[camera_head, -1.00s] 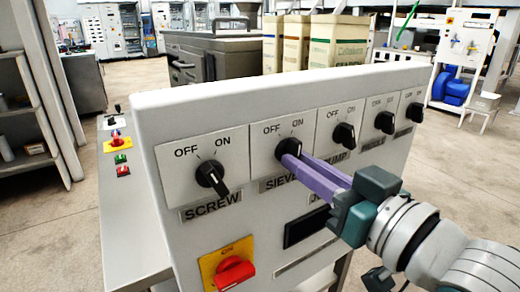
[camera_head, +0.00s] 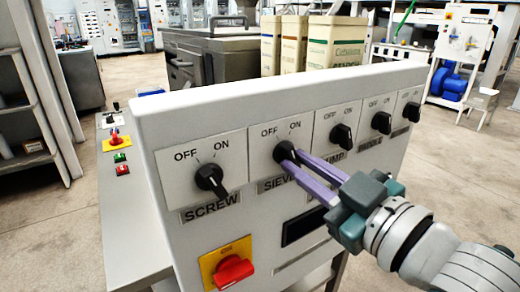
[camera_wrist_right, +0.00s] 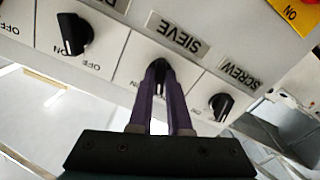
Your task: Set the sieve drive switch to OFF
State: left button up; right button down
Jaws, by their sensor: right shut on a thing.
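The sieve drive switch (camera_head: 283,150) is a black rotary knob on a white plate marked OFF at upper left and ON at upper right. The label below it begins "SIEVE" and is partly covered by my fingers. My right gripper (camera_head: 292,158) has its purple fingers shut on this knob. In the right wrist view the fingers (camera_wrist_right: 160,80) lie on both sides of the knob (camera_wrist_right: 159,65), under an upside-down SIEVE label (camera_wrist_right: 178,35). The fingers hide most of the knob, so I cannot tell which position it points to. My left gripper is not in view.
The SCREW knob (camera_head: 210,178) is close on the left, and the PUMP knob (camera_head: 341,136) is close on the right. A red rotary switch (camera_head: 233,271) on a yellow plate sits lower on the panel. Free floor lies right of the panel.

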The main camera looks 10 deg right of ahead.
jog(key=c, duration=0.9)
grip_release()
jog(key=shift+o, duration=0.2)
jog(key=v, duration=1)
jog(key=shift+p, duration=0.35)
jog(key=shift+r, duration=0.1)
